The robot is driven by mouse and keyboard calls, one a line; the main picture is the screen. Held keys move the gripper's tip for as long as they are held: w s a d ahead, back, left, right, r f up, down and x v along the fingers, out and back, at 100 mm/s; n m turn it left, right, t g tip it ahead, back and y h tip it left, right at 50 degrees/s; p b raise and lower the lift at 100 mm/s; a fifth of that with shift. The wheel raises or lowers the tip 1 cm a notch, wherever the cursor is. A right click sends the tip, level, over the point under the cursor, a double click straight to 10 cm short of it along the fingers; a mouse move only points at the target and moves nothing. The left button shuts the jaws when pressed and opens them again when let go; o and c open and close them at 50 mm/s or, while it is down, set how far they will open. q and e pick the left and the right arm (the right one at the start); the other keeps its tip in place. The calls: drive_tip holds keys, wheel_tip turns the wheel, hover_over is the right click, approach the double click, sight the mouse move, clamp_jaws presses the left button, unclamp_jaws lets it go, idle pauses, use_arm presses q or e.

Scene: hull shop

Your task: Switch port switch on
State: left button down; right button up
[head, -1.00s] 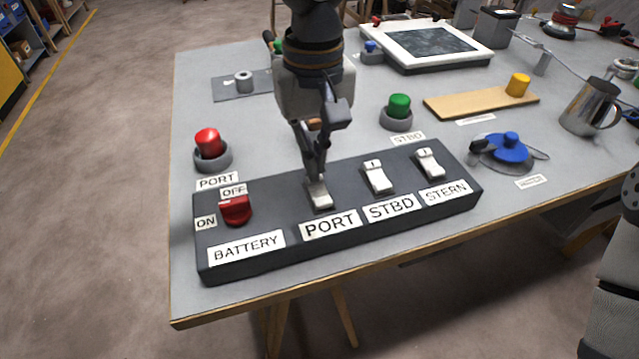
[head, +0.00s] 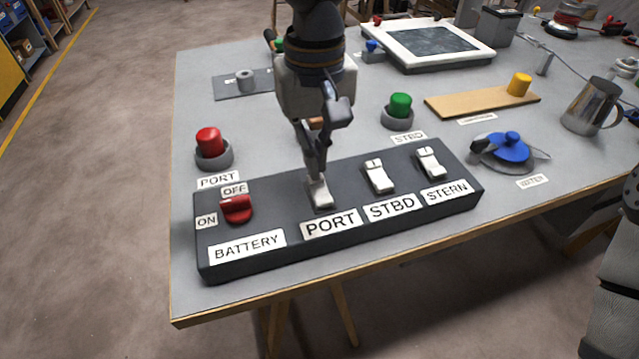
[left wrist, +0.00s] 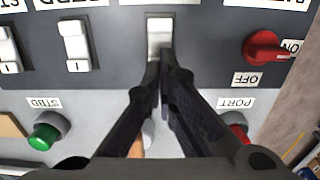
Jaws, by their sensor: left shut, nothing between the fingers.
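The port switch (head: 321,194) is a white rocker on the dark switch panel (head: 290,243), above the PORT label (head: 331,223). My left gripper (head: 316,176) is shut and empty, pointing down with its fingertips at the far end of this rocker. In the left wrist view the port switch (left wrist: 160,38) stands just beyond the closed fingertips (left wrist: 166,58), which overlap its lower end. They seem to touch it, but the contact is partly hidden. The far end of the rocker is covered by the fingers. My right gripper is not in view.
The white STBD switch (head: 379,178) and STERN switch (head: 430,163) sit to the right on the panel. The red battery knob (head: 236,208) is to the left. A red button (head: 209,143) and a green button (head: 400,105) stand behind the panel.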

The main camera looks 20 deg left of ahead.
use_arm(q)
drive_tip(key=shift+f, duration=1.2)
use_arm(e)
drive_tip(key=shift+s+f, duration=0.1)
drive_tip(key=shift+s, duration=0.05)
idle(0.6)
use_arm(q)
wheel_tip(320, 180, up, 5)
drive_tip(key=shift+r+p, duration=0.1)
drive_tip(key=shift+p, duration=0.45)
drive_tip(key=shift+r, duration=0.95)
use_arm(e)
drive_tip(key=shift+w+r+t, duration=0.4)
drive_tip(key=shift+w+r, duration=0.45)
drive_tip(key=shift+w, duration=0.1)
use_arm(q)
drive_tip(key=shift+f, duration=0.1)
